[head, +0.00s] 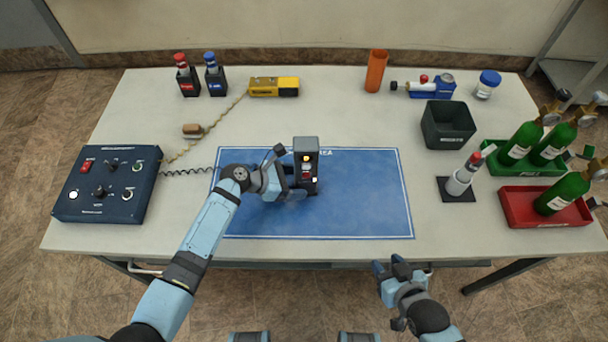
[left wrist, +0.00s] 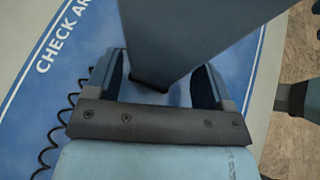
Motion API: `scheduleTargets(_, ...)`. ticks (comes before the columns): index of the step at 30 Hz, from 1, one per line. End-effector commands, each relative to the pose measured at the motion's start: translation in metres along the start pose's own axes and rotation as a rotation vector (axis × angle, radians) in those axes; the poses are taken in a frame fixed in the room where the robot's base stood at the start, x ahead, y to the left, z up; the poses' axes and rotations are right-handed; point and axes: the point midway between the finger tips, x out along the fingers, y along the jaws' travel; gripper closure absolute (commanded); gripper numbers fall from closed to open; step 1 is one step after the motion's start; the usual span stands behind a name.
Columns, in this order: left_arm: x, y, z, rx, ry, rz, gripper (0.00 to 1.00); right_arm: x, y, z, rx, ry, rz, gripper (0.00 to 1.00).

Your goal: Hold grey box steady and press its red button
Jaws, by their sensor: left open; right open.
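The grey box (head: 306,145) stands upright on the blue check-area mat (head: 360,200) near its middle. Its front shows a yellow light at the top, a red button (head: 306,174) below and a small white light. My left gripper (head: 294,185) is at the box's left side, with its jaws open. In the left wrist view the box (left wrist: 185,35) stands between my two open fingers (left wrist: 165,85), with gaps visible beside it. My right gripper (head: 392,266) is open and empty, in front of the table's front edge, to the right of the box.
A dark blue control panel (head: 108,185) stands at the left, with a coiled cord toward the mat. A yellow device (head: 274,87) and an orange cup (head: 376,71) are at the back. A black bin (head: 447,125) and green bottles (head: 563,193) in trays stand right. The mat's right half is clear.

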Motion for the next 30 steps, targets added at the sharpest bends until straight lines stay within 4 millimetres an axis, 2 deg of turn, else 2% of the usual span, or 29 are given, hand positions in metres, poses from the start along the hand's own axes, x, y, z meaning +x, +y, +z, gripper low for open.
scheduleTargets(6, 0.019, 0.001, 0.002, 0.0, -0.001, 0.001, 0.25, 0.0, 0.001, -0.002, -0.003, 0.009, 0.001, 0.57)
scheduleTargets(18, 0.025, 0.0, 0.001, 0.001, 0.0, 0.001, 0.25, 0.0, 0.005, -0.002, -0.005, 0.009, 0.008, 0.57)
scheduleTargets(19, 0.025, 0.0, 0.001, 0.001, 0.0, 0.001, 0.29, 0.0, 0.005, -0.001, -0.005, 0.009, 0.008, 0.57)
scheduleTargets(22, 0.025, 0.0, 0.001, 0.001, 0.0, 0.001, 0.52, 0.0, 0.005, -0.001, -0.005, 0.007, 0.008, 0.57)
scheduleTargets(24, 0.024, 0.0, 0.001, 0.001, 0.0, 0.001, 0.62, 0.001, 0.005, 0.0, -0.005, 0.006, 0.008, 0.57)
scheduleTargets(25, 0.024, 0.0, 0.001, 0.001, 0.0, 0.001, 0.64, 0.001, 0.005, 0.0, -0.005, 0.006, 0.008, 0.57)
scheduleTargets(30, 0.024, 0.0, 0.001, 0.001, 0.0, 0.001, 0.64, 0.001, 0.005, 0.001, -0.004, 0.005, 0.007, 0.57)
